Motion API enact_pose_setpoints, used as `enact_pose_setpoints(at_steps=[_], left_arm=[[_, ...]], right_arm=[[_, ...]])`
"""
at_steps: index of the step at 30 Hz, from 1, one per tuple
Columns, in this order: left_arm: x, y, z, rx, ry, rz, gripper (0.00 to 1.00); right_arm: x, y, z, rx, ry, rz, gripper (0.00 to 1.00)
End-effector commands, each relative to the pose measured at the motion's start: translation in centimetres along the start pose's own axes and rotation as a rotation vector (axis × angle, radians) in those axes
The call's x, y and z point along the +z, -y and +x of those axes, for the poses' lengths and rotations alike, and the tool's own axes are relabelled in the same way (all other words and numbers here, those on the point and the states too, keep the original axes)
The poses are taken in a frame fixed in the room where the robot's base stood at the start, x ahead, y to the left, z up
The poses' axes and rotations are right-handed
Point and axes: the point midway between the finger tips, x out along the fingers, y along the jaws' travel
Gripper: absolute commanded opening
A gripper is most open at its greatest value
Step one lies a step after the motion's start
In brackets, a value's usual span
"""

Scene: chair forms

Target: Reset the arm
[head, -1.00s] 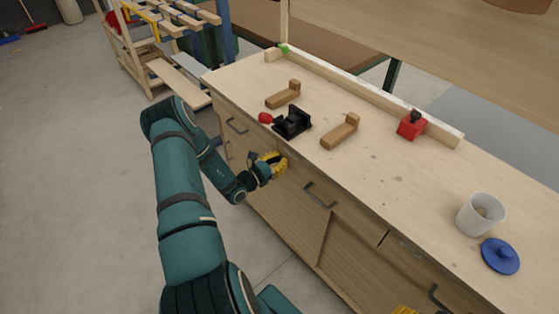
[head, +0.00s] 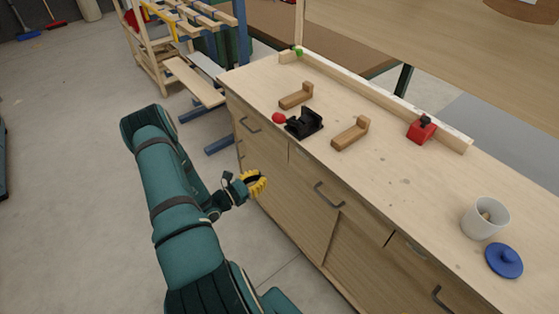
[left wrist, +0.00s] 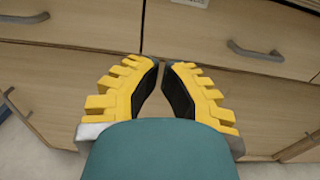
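My left gripper (head: 257,183) has yellow ridged fingers and hangs in front of the workbench's drawer fronts, below the bench top and apart from it. In the left wrist view its fingers (left wrist: 163,68) lean together, with a small gap between the tips and nothing in it. The drawer fronts (left wrist: 205,30) lie beyond the fingertips. My left arm (head: 180,215) reaches in from the lower left over the floor. My right gripper does not show in the current frames.
The bench top (head: 400,190) holds two wooden L-shaped pieces (head: 296,97) (head: 351,134), a black holder (head: 305,123), a red object (head: 278,118), a red block (head: 421,130), a white cup (head: 484,218) and a blue lid (head: 504,261). Drawer handles (head: 328,195) stick out.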

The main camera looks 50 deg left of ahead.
Motion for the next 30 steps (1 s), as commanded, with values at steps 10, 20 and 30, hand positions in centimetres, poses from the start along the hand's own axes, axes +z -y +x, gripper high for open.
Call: enact_pose_setpoints(at_steps=[10,20,30], left_arm=[[-0.1,0.9,0.2,-0.031,-0.009,-0.003,0.0],[-1.9,18.3,3.5,-0.673,-0.246,0.066,0.0],[-4.6,33.7,-4.5,-1.621,-0.462,0.787,0.0]], right_arm=[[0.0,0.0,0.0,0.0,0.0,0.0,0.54],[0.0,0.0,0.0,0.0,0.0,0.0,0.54],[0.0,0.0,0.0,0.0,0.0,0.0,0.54]])
